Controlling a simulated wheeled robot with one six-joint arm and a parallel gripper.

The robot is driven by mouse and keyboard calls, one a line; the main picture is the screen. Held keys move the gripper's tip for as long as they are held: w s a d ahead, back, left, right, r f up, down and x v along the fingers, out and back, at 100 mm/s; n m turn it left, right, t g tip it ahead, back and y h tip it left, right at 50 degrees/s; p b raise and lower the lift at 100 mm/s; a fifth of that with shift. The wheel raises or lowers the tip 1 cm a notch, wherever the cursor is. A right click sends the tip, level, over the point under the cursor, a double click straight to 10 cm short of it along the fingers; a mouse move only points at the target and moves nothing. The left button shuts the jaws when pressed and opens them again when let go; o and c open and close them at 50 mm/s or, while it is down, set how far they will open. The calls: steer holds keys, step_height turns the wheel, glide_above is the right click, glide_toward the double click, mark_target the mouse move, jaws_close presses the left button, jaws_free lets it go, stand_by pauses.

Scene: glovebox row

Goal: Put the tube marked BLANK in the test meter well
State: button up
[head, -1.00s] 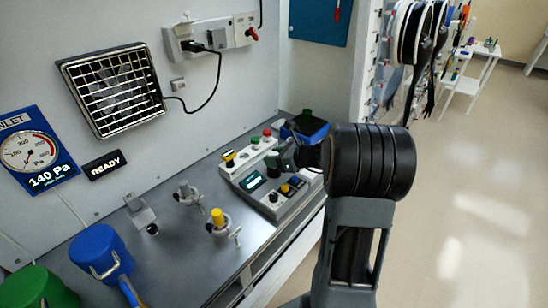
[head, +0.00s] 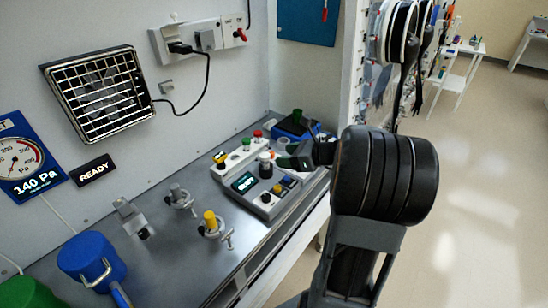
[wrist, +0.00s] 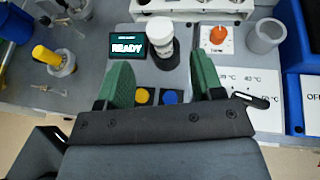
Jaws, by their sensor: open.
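The test meter (head: 267,200) has a lit display, reading READY in the wrist view (wrist: 127,47), with yellow and blue buttons. A white-capped tube (wrist: 160,32) stands upright at the meter, beside the display, apparently in its well; it also shows in the head view (head: 265,158). I cannot read any marking on it. My gripper (wrist: 160,68) is open and empty, its green fingers spread on the near side of the tube, over the buttons. In the head view my gripper (head: 290,160) is just right of the tube.
A white rack (head: 238,160) with yellow, green and red caps stands behind the meter. A blue bin (head: 296,127) is at the back right. Yellow (head: 211,222) and grey (head: 177,193) clamp-like fittings and a blue container (head: 90,258) stand to the left.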

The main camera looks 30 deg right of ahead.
steer(key=s+a+f+n+g+h, duration=0.1)
steer(key=s+a+n+g+h, duration=0.2)
steer(key=s+a+n, duration=0.4)
steer(key=s+a+f+n+g+h, duration=0.1)
steer(key=s+a+n+g+h, duration=0.3)
steer(key=n, duration=1.8)
steer(key=s+a, duration=0.4)
steer(key=s, duration=0.1)
steer(key=shift+a+h, duration=0.25)
steer(key=shift+h, duration=0.15)
steer(key=shift+f, duration=0.1)
